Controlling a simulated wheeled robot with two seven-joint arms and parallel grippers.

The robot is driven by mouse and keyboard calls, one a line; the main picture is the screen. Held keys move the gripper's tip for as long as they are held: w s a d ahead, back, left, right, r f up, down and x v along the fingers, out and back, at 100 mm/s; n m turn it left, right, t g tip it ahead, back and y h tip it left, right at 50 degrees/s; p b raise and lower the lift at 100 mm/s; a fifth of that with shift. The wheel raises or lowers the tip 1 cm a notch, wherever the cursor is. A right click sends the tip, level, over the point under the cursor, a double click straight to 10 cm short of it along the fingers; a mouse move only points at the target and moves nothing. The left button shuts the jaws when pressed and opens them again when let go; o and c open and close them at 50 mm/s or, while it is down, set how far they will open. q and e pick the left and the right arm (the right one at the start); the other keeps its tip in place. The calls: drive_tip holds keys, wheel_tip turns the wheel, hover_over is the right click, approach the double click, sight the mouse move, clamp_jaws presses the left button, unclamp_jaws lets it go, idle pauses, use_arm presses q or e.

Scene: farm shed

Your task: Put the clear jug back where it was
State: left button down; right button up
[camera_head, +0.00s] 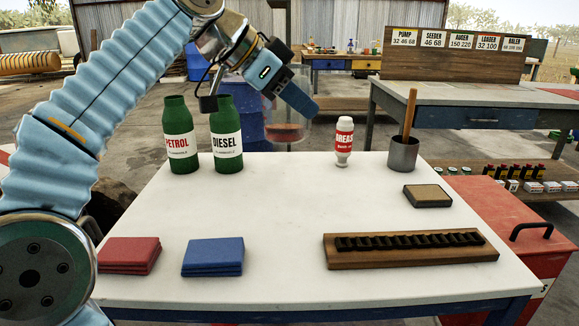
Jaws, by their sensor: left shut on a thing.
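The clear jug (286,133) is see-through, with a little reddish liquid low inside. It is upright or nearly so at the back of the white table (270,200), right of the green DIESEL bottle (226,142). My left gripper (295,98) reaches down over the jug from the left and is shut on it. The gripper hides part of the jug's upper side. The jug's base shows near the table's back edge; I cannot tell whether it touches the top. My right gripper is out of view.
A green PETROL bottle (180,145) stands left of the DIESEL one. A white grease bottle (343,142) and a grey cup (403,154) with a wooden stick are right. Red (129,256) and blue cloths (213,257), a sponge (427,196) and a wooden rack (411,257) lie nearer. The table's middle is clear.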

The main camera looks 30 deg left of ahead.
sight(297, 122)
use_arm(q)
drive_tip(key=w+a+f, duration=0.1)
drive_tip(key=w, duration=0.1)
drive_tip(key=w+a+f, duration=0.1)
drive_tip(key=w, duration=0.1)
drive_tip(key=w+a+f, duration=0.1)
drive_tip(key=w+a, duration=0.1)
drive_tip(key=shift+w+f+p, duration=0.2)
drive_tip(key=shift+w+p, duration=0.15)
drive_tip(key=shift+w, duration=0.05)
drive_tip(key=w+f, duration=0.1)
drive_tip(key=w+a+f, duration=0.1)
drive_tip(key=f, duration=0.1)
drive_tip(key=shift+w+a+f+b, duration=0.35)
drive_tip(key=shift+w+f, duration=0.05)
drive_tip(key=f, duration=0.1)
drive_tip(key=w+f, duration=0.1)
drive_tip(key=f, duration=0.1)
drive_tip(key=w+a+f+b, duration=0.1)
drive_tip(key=f, duration=0.1)
drive_tip(key=shift+f, duration=0.35)
drive_tip(key=c, duration=1.6)
unclamp_jaws()
drive_tip(key=shift+f+b, duration=0.15)
drive_tip(key=shift+b, duration=0.15)
drive_tip(key=o, duration=0.5)
